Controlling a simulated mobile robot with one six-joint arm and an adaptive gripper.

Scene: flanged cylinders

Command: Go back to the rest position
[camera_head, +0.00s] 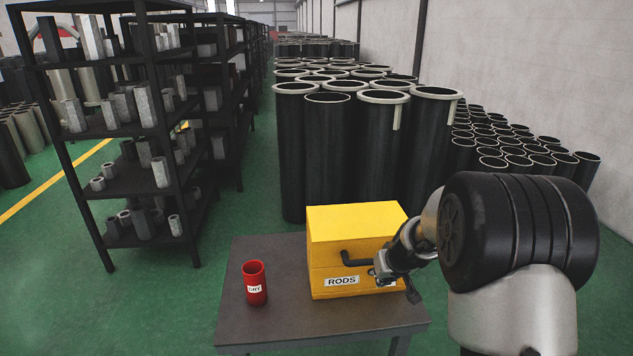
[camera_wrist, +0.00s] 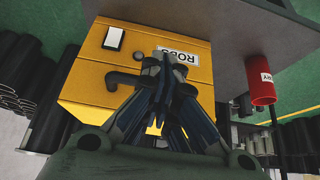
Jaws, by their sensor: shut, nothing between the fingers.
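My gripper (camera_head: 384,278) is shut and empty, in front of the right part of the yellow box in the head view. Its closed fingers also show in the wrist view (camera_wrist: 160,84), overlapping the box front. The yellow box (camera_head: 350,222) has a dark handle and a "RODS" label, and stands on the dark table (camera_head: 285,325). A red cylinder (camera_head: 254,284) with a white label stands upright on the table, left of the box. It shows at the right in the wrist view (camera_wrist: 262,86).
Dark shelving (camera_head: 130,135) with grey cylinders stands at the left. Tall black flanged cylinders (camera_head: 330,150) stand close behind the table, with shorter ones (camera_head: 530,150) to the right along the wall. Green floor is clear left of the table. The table's front left is bare.

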